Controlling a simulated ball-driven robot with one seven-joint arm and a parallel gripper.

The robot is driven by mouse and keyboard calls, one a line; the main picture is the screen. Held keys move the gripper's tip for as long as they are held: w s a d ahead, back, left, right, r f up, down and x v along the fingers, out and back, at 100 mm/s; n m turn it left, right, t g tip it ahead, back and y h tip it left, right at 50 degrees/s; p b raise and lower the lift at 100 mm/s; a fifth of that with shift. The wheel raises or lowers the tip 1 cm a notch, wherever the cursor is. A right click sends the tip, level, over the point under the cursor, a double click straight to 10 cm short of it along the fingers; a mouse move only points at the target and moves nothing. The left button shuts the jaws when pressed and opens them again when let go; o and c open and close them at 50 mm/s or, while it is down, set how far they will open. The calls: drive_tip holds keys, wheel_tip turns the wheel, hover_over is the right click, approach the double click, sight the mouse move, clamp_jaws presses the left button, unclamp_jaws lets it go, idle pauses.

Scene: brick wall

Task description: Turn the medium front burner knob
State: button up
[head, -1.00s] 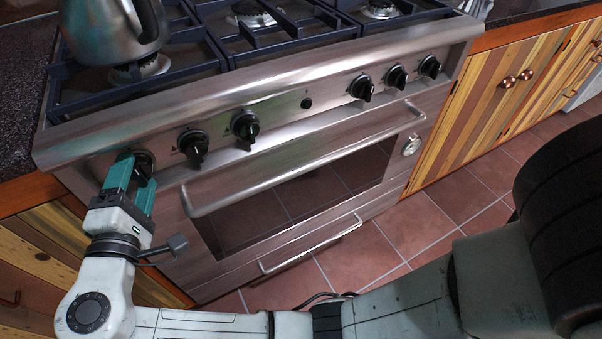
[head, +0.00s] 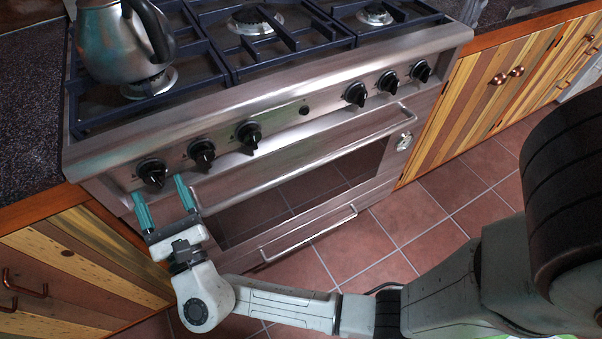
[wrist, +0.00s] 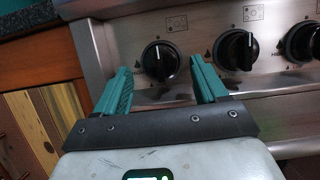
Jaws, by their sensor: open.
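The stove front carries a row of black knobs. The leftmost knob (head: 152,172) has a white mark pointing about upward in the wrist view (wrist: 160,62). A second knob (head: 202,152) and a third knob (head: 249,134) sit to its right. Three more knobs (head: 389,81) are at the right end. I cannot tell which one is the medium front burner knob. My gripper (head: 160,188) is open and empty, its teal fingers just short of the leftmost knob. In the wrist view that knob appears between the fingertips, with no contact visible.
Below the knobs runs the oven door handle (head: 300,155), right of my gripper. Wooden cabinets (head: 70,255) flank the stove. The tiled floor (head: 370,235) in front is clear.

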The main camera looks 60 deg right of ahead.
drive_tip(key=v, duration=0.8)
drive_tip(key=s+d+r+m+g+h+p, duration=0.1)
drive_tip(key=s+d+m+g+p, duration=0.3)
drive_tip(key=d+m, duration=0.35)
drive_tip(key=s+d+r+m+g+h+p, duration=0.1)
drive_tip(key=s+d+r+m+g+p, duration=0.15)
drive_tip(key=d+m+g, duration=0.5)
drive_tip(key=s+d+m+g+y+p, duration=0.4)
drive_tip(key=s+m+g+y+p, duration=0.1)
drive_tip(key=s+m+y+p, duration=0.5)
drive_tip(key=s+m, duration=0.1)
drive_tip(key=s, duration=0.1)
drive_tip(key=shift+s+d+f+p, duration=0.2)
drive_tip(key=shift+s+f+p, duration=0.1)
drive_tip(key=shift+f, duration=0.1)
drive_tip(key=shift+w, duration=0.1)
drive_tip(key=s+a+m+y, duration=0.3)
drive_tip(key=a+y, duration=0.2)
drive_tip(key=shift+s+a+m+g, duration=0.2)
drive_tip(key=shift+s+m+g, duration=0.1)
drive_tip(key=shift+g, duration=0.05)
